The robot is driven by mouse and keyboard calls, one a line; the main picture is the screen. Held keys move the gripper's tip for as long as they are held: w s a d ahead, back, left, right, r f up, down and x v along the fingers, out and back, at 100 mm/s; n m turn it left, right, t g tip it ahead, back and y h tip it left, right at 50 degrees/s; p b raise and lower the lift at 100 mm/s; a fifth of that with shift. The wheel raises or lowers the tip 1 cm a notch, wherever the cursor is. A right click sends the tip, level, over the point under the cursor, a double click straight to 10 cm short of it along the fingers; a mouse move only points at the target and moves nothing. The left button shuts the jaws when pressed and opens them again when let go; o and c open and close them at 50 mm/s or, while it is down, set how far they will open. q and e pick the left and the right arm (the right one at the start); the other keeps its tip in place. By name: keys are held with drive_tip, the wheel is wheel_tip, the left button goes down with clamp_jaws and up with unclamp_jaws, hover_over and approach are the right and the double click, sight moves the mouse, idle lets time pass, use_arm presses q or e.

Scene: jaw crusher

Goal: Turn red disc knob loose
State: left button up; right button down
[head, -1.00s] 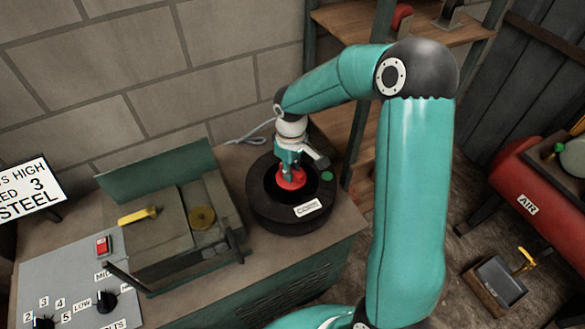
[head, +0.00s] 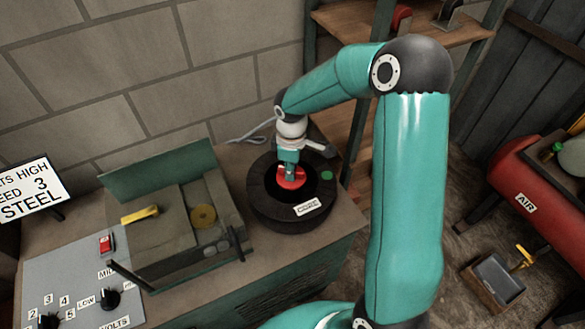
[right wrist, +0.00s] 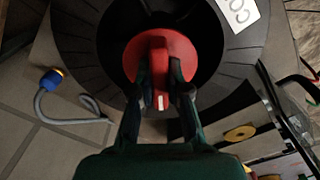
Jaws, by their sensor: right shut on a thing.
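My right gripper (head: 289,168) reaches straight down onto the knob. In the right wrist view its two dark fingers (right wrist: 161,92) are shut on the knob's raised bar, one on each side. My left gripper is not in view.
Left of the spool is a machine (head: 180,225) with a yellow handle and brass disc. A control panel (head: 75,275) with black dials lies at the front left. A grey cable with a blue plug (right wrist: 52,79) lies nearby. A red air tank (head: 530,195) stands right.

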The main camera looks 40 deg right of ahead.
drive_tip(key=n, duration=0.1)
drive_tip(key=n+p, duration=0.1)
drive_tip(key=n, duration=0.1)
drive_tip(key=shift+s+a+f, duration=0.1)
drive_tip(key=shift+s+f, duration=0.05)
drive_tip(key=shift+s, duration=0.05)
drive_tip(key=shift+f+n+p, duration=0.1)
drive_tip(key=shift+n+p, duration=0.25)
drive_tip(key=shift+n, duration=0.55)
drive_tip(key=shift+n+p, duration=0.55)
drive_tip(key=shift+n, duration=1.25)
drive_tip(key=c, duration=1.1)
unclamp_jaws()
drive_tip(key=shift+o, duration=0.2)
drive_tip(key=shift+w, duration=0.1)
